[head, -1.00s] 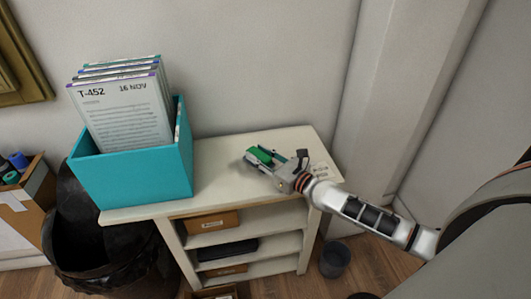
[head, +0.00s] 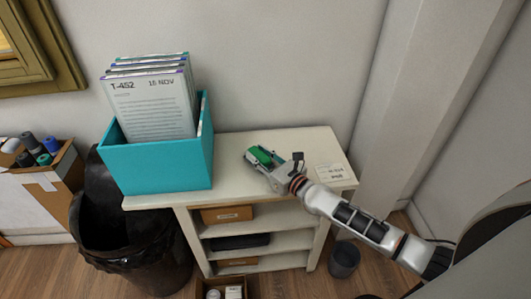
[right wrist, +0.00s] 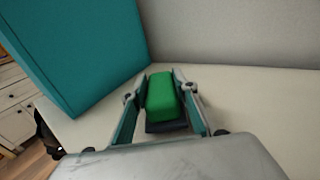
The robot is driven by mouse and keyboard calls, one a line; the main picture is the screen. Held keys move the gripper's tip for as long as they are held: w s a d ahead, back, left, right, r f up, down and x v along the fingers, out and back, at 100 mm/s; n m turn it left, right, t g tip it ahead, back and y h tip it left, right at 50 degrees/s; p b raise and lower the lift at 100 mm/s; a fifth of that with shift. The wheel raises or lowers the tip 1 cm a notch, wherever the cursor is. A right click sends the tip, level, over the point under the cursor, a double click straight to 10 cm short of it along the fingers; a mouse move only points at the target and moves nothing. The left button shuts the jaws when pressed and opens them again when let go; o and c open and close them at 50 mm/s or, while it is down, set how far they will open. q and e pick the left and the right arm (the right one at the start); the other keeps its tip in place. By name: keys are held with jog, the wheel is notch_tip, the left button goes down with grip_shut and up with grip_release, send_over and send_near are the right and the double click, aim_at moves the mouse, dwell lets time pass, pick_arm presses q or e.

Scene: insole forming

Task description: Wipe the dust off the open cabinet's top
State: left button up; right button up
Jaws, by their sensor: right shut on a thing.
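The open cabinet's cream top (head: 240,145) is in the middle of the head view, with open shelves below. My right gripper (head: 259,157) is over the middle of the top. It is shut on a green block with a dark underside (right wrist: 163,97), which looks like a wiper, seen between the two fingers in the right wrist view. Whether its underside touches the top cannot be told. I cannot make out any dust on the visible surface. My left gripper is not in view.
A teal box (head: 157,165) of upright documents covers the top's left end. A small label (head: 330,171) lies near the right end. A black bin (head: 135,250) stands left of the cabinet, a dark cup (head: 344,260) on the floor at right. The wall is behind.

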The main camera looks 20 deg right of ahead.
jog(key=shift+a+f, duration=0.3)
jog(key=shift+a, duration=0.5)
jog(key=shift+w+a+r+p, duration=0.15)
jog(key=shift+w+a+p, duration=0.2)
jog(key=shift+a, duration=0.4)
jog(key=shift+w+a+r+p, duration=0.1)
jog(key=shift+w+a+p, duration=0.15)
jog(key=shift+a, duration=0.45)
jog(key=shift+w+d+r+b, duration=0.1)
jog(key=shift+w+d+b, duration=0.1)
jog(key=shift+w, duration=0.35)
jog(key=shift+w+d+r+b, duration=0.1)
jog(key=shift+w+d, duration=0.05)
jog(key=shift+w, duration=0.4)
jog(key=shift+s+d+f+b, duration=0.1)
jog(key=shift+s+d+b, duration=0.2)
jog(key=shift+d, duration=0.6)
jog(key=shift+s+d+f+b, duration=0.1)
jog(key=shift+s+d+b, duration=0.15)
jog(key=shift+d, duration=0.6)
